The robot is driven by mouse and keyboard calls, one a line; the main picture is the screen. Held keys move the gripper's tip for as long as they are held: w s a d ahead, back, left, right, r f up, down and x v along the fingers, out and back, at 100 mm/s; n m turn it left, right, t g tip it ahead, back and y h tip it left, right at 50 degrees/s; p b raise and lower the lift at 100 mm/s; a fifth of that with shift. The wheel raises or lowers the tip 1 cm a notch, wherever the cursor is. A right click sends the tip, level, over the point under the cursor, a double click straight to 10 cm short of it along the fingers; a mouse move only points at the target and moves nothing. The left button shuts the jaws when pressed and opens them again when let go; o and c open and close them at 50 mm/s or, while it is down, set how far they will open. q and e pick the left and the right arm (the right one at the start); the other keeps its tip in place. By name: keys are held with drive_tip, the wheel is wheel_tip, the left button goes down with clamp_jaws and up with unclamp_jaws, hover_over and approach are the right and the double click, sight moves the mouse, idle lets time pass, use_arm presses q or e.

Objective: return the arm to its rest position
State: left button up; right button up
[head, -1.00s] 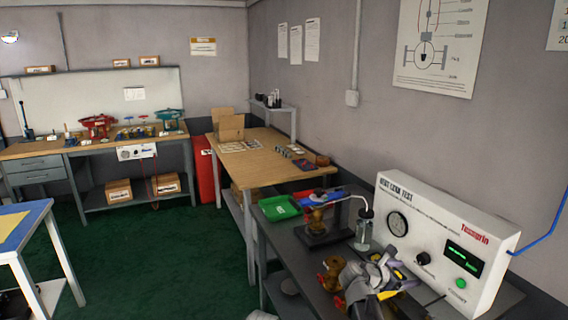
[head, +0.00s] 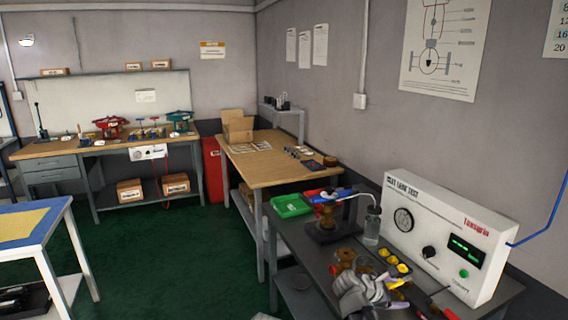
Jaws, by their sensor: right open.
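My right gripper (head: 398,293) shows at the bottom of the head view, low over the front of the dark test bench (head: 318,262). It is open, and I see nothing held between its fingers. Brass parts (head: 346,258) sit on the bench just behind it, partly hidden by it. A brass valve (head: 327,216) stands clamped in a dark fixture farther back, apart from the gripper. The white seat leak test box (head: 447,232) stands to the right of the gripper. My left gripper is out of view.
A small dark tray with yellow round pieces (head: 396,262) lies close behind the gripper. A clear bottle (head: 372,226) with a tube and a green bin (head: 290,205) stand farther back. A red-handled tool (head: 446,311) lies at the front right. Green floor is open to the left.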

drive_tip(key=s+a+f+m+g+y+p, duration=0.2)
drive_tip(key=s+a+m+y+p, duration=0.1)
drive_tip(key=s+a+m, duration=0.4)
drive_tip(key=s+a+f+m+g+y+p, duration=0.2)
drive_tip(key=s+a+m+y, duration=0.4)
drive_tip(key=s+a, duration=0.8)
drive_tip(key=a+m+g+p, duration=0.1)
drive_tip(key=a, duration=0.4)
drive_tip(key=shift+f+g, duration=0.2)
drive_tip(key=shift+g, duration=0.1)
